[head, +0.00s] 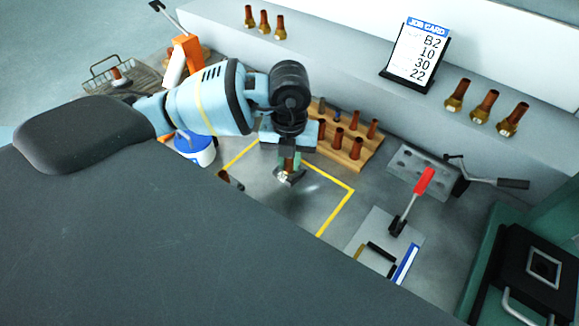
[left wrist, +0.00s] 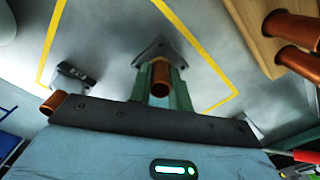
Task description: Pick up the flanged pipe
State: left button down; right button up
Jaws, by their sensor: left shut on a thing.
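The flanged pipe is a copper tube (left wrist: 160,80) with a grey flange plate (left wrist: 158,50). In the left wrist view the tube stands between the green fingers of my left gripper (left wrist: 163,84), which is shut on it. In the head view my left gripper (head: 289,162) points down inside the yellow outline, and the grey flange (head: 287,177) shows just below the fingertips. The tube is mostly hidden there by the fingers. I cannot tell whether the flange touches the surface. My right gripper is not in view.
A brown piece (head: 229,179) lies left of the gripper. A wooden block (head: 353,157) with several copper tubes stands close behind right. A toggle clamp with a red handle (head: 424,181) is to the right. A blue and white tub (head: 197,150) is left. The yellow outline's front is clear.

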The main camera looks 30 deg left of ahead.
aim_at(292, 175)
pick_arm(q)
jog(key=shift+r, duration=0.15)
notch_tip(292, 175, up, 10)
jog(key=shift+f, duration=0.1)
jog(key=m, duration=0.4)
jog(key=shift+s+d+f+m, duration=0.2)
jog(key=shift+d+f+m, duration=0.1)
jog(key=shift+m, duration=0.1)
jog(key=s+d+f+n, duration=0.1)
jog(key=n, duration=1.1)
jog(key=s+d+f+n, duration=0.1)
jog(key=f+n, duration=0.1)
jog(key=n, duration=0.9)
jog(key=s+d+f+n, duration=0.1)
jog(key=n, duration=1.1)
jog(key=shift+s+d+f+n, duration=0.2)
jog(key=shift+d+f+n, duration=0.1)
jog(key=shift+f, duration=0.1)
